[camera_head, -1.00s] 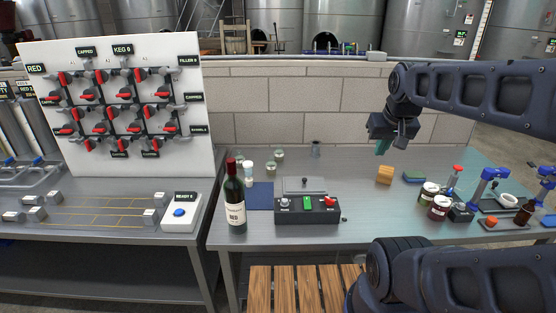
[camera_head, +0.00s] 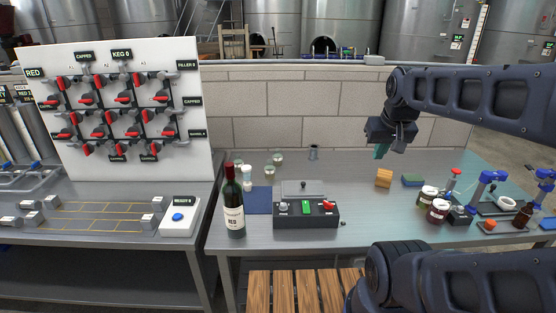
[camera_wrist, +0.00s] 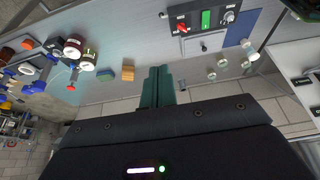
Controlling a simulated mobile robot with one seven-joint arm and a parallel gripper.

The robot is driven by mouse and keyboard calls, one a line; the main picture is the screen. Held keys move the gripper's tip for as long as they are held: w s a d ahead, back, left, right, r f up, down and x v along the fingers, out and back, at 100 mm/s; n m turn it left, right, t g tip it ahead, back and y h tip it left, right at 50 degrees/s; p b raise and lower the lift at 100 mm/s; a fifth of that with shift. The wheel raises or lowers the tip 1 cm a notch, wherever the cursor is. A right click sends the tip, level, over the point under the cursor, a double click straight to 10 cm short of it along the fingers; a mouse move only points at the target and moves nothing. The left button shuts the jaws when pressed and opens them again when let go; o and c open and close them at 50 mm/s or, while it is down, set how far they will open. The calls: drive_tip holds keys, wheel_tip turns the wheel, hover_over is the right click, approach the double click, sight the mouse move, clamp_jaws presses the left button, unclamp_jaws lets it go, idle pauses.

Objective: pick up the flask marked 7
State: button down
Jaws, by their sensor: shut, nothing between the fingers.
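Several small glass vessels stand at the back left of the table: one at the back (camera_head: 277,158), one in front of it (camera_head: 269,171), and one behind the wine bottle. A greyish glass vessel (camera_head: 313,152) stands apart near the wall. No number is legible on any, so I cannot tell which is marked 7. In the wrist view, small pale-topped vessels (camera_wrist: 222,63) lie right of the fingers, and the greyish one (camera_wrist: 181,84) is close beside them. My gripper (camera_head: 380,153) is shut and empty, above the table's back right; its green fingers also show in the wrist view (camera_wrist: 158,72).
A wine bottle (camera_head: 233,205), a white-capped bottle (camera_head: 247,178) and a dark control box (camera_head: 306,213) stand at the left. A wooden block (camera_head: 384,177), a sponge (camera_head: 413,180) and jars (camera_head: 438,211) are at the right.

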drive_tip(key=c, duration=0.6)
unclamp_jaws()
